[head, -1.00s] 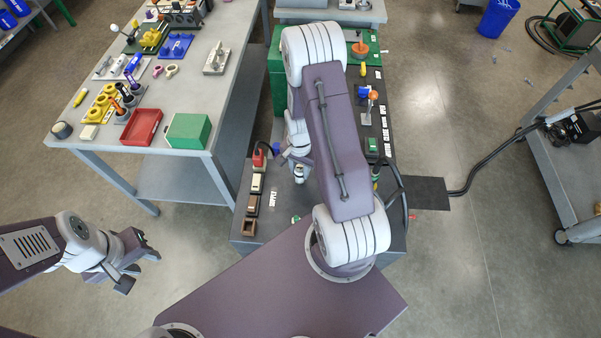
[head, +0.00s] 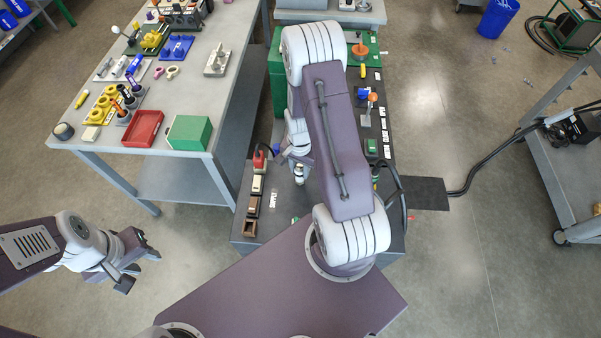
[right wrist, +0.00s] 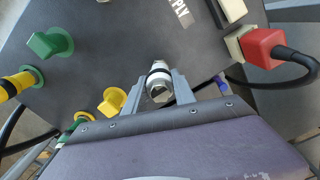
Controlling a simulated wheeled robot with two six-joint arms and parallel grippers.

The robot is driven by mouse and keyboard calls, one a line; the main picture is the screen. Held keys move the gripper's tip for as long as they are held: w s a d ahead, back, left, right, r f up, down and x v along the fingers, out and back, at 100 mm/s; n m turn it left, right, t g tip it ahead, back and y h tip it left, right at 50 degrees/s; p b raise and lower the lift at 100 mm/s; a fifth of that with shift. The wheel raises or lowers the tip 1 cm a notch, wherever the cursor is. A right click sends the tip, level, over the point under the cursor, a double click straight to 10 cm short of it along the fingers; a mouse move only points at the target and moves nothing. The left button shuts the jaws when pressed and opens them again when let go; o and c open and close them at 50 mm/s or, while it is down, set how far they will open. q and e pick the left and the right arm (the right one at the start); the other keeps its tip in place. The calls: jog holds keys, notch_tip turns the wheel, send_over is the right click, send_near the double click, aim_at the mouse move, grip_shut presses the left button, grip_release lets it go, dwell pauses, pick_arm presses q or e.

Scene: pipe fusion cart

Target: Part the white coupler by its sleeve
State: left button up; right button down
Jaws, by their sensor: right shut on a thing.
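The white coupler (right wrist: 159,86) stands out from the dark cart top in the right wrist view. It has a dark band and a metallic-looking near end. My right gripper (right wrist: 157,80) is shut on it, one finger on each side. In the head view the coupler (head: 299,174) shows small beside my right gripper (head: 288,158), which my arm partly hides. Whether the fingers sit on the sleeve or the body I cannot tell. My left gripper (head: 139,268) is open and empty, low at the left, away from the cart.
Green (right wrist: 50,43) and yellow (right wrist: 113,101) knobs stand on the cart top (right wrist: 110,50). A grey table (head: 190,95) with trays and parts is at the left.

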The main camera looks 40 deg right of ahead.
jog(key=shift+r+p, duration=2)
jog(key=shift+r, duration=0.45)
jog(key=shift+f, duration=0.1)
